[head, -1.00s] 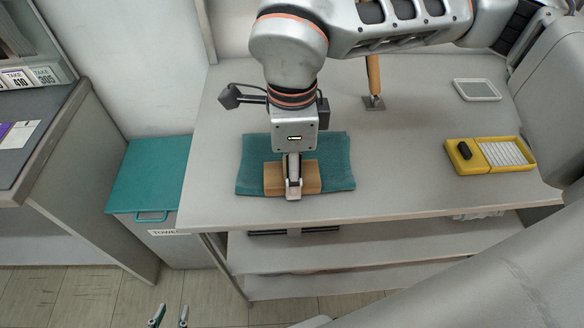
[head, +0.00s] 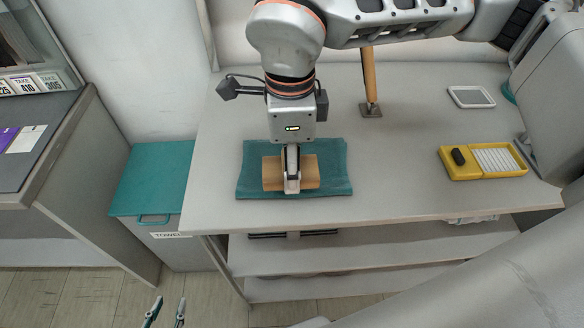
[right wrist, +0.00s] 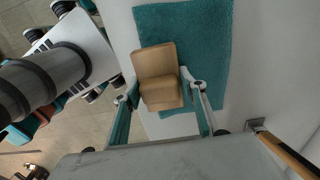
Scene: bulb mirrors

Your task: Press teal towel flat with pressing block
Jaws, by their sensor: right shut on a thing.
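The teal towel (head: 332,172) lies spread on the grey table, with only shallow waves along its edges. My right gripper (head: 291,184) points down over the towel and is shut on the tan pressing block (head: 309,173). The right wrist view shows the block (right wrist: 155,61) between the two teal-sided fingers of that gripper (right wrist: 164,98), with the towel (right wrist: 205,40) behind it. The block is over the towel's middle; I cannot tell whether it touches the cloth. My left gripper (head: 166,313) shows at the bottom edge, fingers apart and empty, well away from the towel.
The table (head: 400,190) is clear right of the towel up to a yellow case (head: 484,161). A wooden-handled tool (head: 370,85) stands behind, and a white-framed tablet (head: 471,97) lies at back right. A teal-lidded towel bin (head: 152,180) stands left of the table.

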